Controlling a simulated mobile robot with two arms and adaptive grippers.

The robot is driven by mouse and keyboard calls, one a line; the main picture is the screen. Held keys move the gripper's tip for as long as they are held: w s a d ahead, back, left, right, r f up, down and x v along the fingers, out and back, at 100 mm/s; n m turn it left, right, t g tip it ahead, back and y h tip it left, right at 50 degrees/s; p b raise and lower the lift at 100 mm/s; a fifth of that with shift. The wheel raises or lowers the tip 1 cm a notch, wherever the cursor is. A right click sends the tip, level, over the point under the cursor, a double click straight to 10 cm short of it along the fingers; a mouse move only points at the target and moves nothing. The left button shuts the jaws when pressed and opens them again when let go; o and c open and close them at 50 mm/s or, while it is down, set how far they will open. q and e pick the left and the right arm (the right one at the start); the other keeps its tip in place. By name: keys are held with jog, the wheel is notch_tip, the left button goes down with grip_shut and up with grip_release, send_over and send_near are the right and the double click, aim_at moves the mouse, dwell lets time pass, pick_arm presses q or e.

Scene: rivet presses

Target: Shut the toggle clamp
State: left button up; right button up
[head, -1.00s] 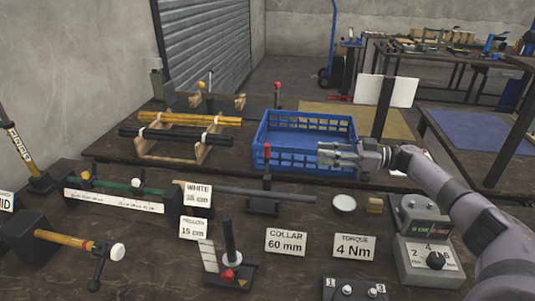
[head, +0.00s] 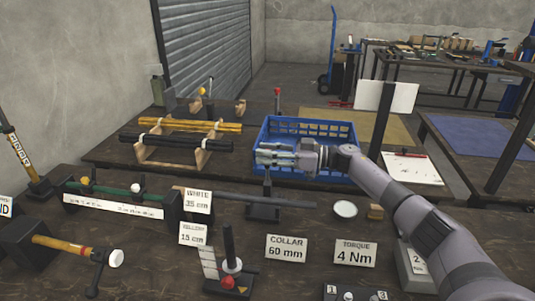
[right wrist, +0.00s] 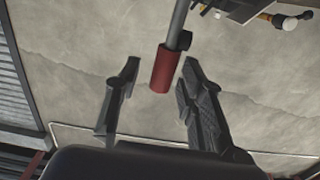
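The toggle clamp (head: 264,208) stands on the near bench with its dark base behind the collar card and a grey bar at its side. Its red handle (right wrist: 161,70) shows in the right wrist view between the two fingers of my right gripper (right wrist: 160,64), with gaps on both sides. In the head view my right gripper (head: 262,153) is at the top of the clamp's upright and hides the red handle. The fingers are apart. My left gripper is not in view.
A blue crate (head: 340,137) stands just behind my right gripper. A second red-handled post (head: 277,92) is at the back. Racks with yellow and black rods (head: 175,140) lie to the left. Cards and a black post (head: 229,245) stand in front.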

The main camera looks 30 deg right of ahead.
jog(key=shift+c, duration=0.6)
grip_shut()
dwell(0.4)
